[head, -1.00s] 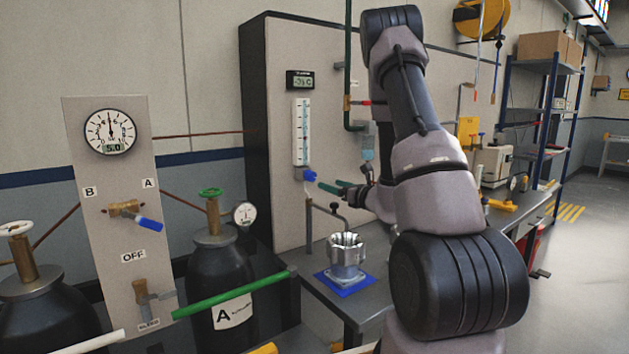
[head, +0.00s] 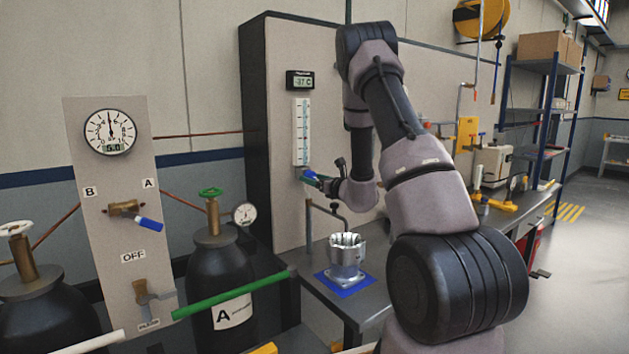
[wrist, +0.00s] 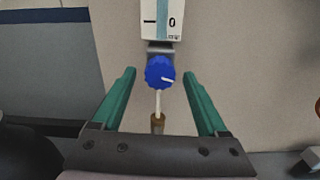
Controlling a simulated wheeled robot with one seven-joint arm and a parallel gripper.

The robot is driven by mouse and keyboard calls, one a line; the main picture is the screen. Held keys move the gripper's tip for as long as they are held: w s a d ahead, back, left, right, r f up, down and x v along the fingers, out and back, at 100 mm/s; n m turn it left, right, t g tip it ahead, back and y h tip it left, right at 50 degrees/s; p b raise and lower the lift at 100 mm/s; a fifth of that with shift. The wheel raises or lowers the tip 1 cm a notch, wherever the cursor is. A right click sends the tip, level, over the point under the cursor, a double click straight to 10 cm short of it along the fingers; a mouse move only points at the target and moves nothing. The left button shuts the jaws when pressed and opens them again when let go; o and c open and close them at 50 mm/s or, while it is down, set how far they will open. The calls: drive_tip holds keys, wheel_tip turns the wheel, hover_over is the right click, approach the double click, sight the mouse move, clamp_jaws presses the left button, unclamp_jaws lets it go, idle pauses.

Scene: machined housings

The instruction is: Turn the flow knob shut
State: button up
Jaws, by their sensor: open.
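My gripper (wrist: 160,80) is open, with one green finger on each side of the knob and a gap to both. I cannot tell how deep the knob is between the fingers.
A thin tube and brass fitting (wrist: 158,122) stand below the knob. A metal housing (head: 346,256) rests on a blue pad (head: 345,285) on the bench below. The gauge panel (head: 130,210) and gas cylinder A (head: 222,275) are at the left.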

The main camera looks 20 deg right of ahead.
clamp_jaws()
drive_tip(key=shift+n, duration=0.3)
drive_tip(key=n, duration=0.5)
drive_tip(key=shift+d, duration=0.1)
drive_tip(key=n, duration=0.5)
drive_tip(key=shift+n, duration=0.4)
drive_tip(key=n, duration=0.5)
drive_tip(key=shift+r, duration=0.1)
drive_tip(key=n, duration=0.5)
drive_tip(key=shift+d, duration=0.1)
